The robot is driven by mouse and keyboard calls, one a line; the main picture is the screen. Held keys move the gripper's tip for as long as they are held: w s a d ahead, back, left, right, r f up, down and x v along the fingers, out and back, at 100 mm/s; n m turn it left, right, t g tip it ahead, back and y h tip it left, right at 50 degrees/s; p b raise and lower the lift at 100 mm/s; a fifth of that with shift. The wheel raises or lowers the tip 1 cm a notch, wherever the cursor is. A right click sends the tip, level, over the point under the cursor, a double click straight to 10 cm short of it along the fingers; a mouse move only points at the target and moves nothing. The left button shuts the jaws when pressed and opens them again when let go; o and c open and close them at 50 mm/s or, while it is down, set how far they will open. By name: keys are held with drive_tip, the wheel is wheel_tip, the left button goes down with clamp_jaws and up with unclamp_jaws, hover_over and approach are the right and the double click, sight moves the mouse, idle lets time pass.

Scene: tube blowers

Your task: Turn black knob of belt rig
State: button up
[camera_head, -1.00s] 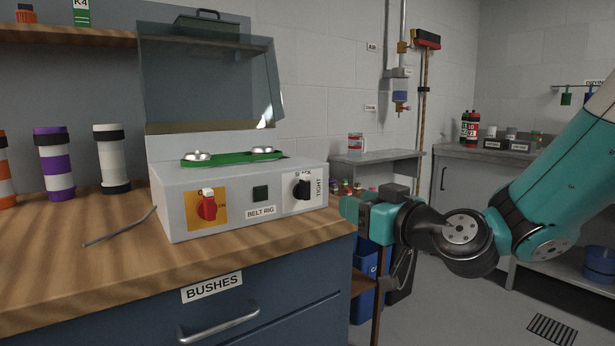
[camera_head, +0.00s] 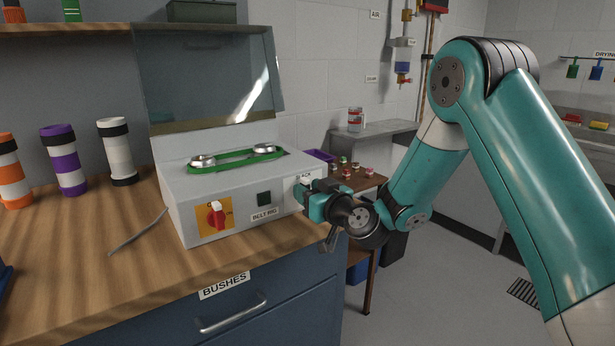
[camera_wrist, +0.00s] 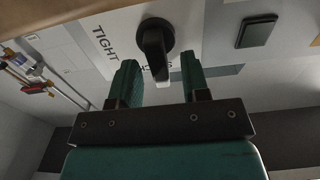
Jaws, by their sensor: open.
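The belt rig (camera_head: 185,198) is a white box on the wooden bench, with a green belt over two pulleys on top and its clear lid raised. Its black knob (camera_wrist: 154,42) shows in the wrist view on the white TIGHT/SLACK plate, with its bar pointing down toward my gripper. My gripper (camera_wrist: 160,80) is open, its two green fingers on either side of the bar's lower end, apart from it as far as I can tell. In the head view my gripper (camera_head: 312,196) is at the rig's right front and hides the knob.
A red switch (camera_head: 217,215) on a yellow plate and a dark square button (camera_head: 264,199) are on the rig's front. A thin grey rod (camera_head: 137,232) lies to its left. Striped tubes (camera_head: 64,160) stand further left. A side table (camera_head: 355,181) with small items stands behind my wrist.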

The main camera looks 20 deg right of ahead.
drive_tip(key=shift+w+a, duration=0.1)
drive_tip(key=shift+w, duration=0.25)
clamp_jaws()
